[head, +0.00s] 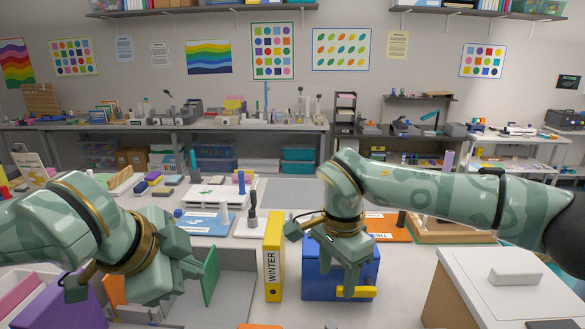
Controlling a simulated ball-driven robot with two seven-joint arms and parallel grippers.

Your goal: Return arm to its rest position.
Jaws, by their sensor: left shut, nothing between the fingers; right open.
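My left arm comes in from the left and bends down at the front left. My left gripper (192,268) is shut and empty, close beside a green upright panel (210,276); I cannot tell whether they touch. My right arm reaches in from the right and bends down at the middle. My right gripper (348,284) points down in front of a blue box (318,285), open with nothing held. It hides part of the box. A yellow bar (357,292) shows low at the fingers; I cannot tell whether they touch it.
A yellow binder marked WINTER (273,262) stands upright between the grippers. A white-topped box (505,285) stands at the front right. A purple box (62,302) is at the front left. Stamps and a blue sheet (202,222) lie behind. A grey mat (290,193) is clear.

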